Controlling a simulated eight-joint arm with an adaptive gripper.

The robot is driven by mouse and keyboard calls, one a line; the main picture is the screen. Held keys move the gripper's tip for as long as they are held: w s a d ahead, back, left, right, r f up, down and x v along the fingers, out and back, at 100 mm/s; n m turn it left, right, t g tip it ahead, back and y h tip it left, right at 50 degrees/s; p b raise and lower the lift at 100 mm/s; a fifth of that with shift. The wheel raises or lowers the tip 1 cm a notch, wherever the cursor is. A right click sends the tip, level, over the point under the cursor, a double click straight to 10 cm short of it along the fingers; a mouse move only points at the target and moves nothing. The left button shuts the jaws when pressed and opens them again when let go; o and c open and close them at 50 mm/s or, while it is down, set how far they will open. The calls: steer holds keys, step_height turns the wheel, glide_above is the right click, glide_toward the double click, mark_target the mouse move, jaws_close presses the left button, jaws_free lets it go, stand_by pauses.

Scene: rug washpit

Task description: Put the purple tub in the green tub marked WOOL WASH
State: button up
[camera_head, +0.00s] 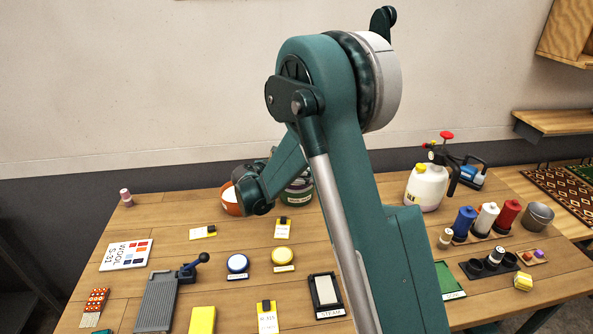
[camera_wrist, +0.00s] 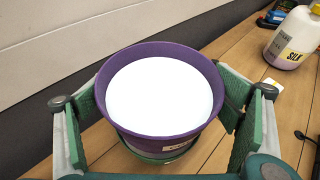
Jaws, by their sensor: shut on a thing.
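The purple tub (camera_wrist: 160,129), with a white round surface inside its rim, fills the middle of the wrist view. It looks upright. My gripper (camera_wrist: 160,105) is shut on it, with green finger pads on its left and right sides. A green rim (camera_wrist: 150,160) shows just below the purple tub; I cannot tell whether the purple tub is inside it or above it. In the head view a green tub (camera_head: 297,195) with a pale label stands at the back of the table, partly hidden by my arm; its lettering is unreadable. The purple tub is not clearly visible there.
An orange-brown tub (camera_head: 231,205) stands left of the green tub. A white jug (camera_head: 426,188), marked SILK in the wrist view (camera_wrist: 292,42), stands to the right. Thread spools (camera_head: 487,218) and a metal bucket (camera_head: 538,216) lie farther right. The wall runs close behind the table.

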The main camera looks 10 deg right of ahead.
steer(key=shift+f+b, duration=0.45)
steer(key=shift+f, duration=0.15)
stand_by(0.4)
steer(key=o, duration=1.3)
steer(key=shift+r, duration=0.1)
steer(key=shift+r+p, duration=0.6)
steer(key=shift+r, duration=0.05)
steer(key=p+v, duration=0.1)
steer(key=v, duration=1.1)
steer(key=shift+f, duration=0.1)
